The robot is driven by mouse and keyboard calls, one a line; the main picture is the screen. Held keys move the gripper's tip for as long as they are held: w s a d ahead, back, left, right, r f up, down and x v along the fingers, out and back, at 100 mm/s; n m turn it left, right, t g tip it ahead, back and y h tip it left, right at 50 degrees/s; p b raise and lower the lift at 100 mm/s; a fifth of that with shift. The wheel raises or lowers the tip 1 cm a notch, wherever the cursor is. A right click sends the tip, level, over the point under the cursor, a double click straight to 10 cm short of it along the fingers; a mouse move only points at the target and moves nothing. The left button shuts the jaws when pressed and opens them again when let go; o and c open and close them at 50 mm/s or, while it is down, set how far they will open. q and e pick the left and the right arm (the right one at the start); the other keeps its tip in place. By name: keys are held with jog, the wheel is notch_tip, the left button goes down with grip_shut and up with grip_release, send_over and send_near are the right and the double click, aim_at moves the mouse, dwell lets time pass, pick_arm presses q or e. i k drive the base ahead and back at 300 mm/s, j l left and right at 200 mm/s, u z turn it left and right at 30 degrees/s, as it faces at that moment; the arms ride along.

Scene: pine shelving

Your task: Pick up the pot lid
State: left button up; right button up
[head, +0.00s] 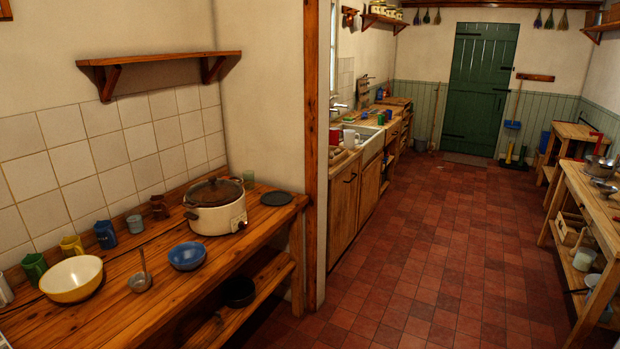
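A dark brown, see-through pot lid (215,192) with a knob on top sits on a cream pot (217,219). The pot stands on the wooden counter (172,300) at the left, towards its right end. Neither of my grippers shows in the head view, so their state and distance from the lid cannot be seen.
A blue bowl (187,256), a ladle (142,277) and a yellow bowl (72,279) stand left of the pot. A dark plate (277,198) lies to its right. A wooden post (317,150) rises beyond the counter's right end. The tiled floor (440,255) is clear.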

aim_at(214, 189)
jog(key=i+l+u, duration=0.15)
jog(key=i, duration=0.35)
jog(key=i+u, duration=0.1)
jog(key=i, duration=0.35)
jog(key=i+l+u, duration=0.15)
jog(key=i, duration=0.35)
jog(key=l, duration=0.1)
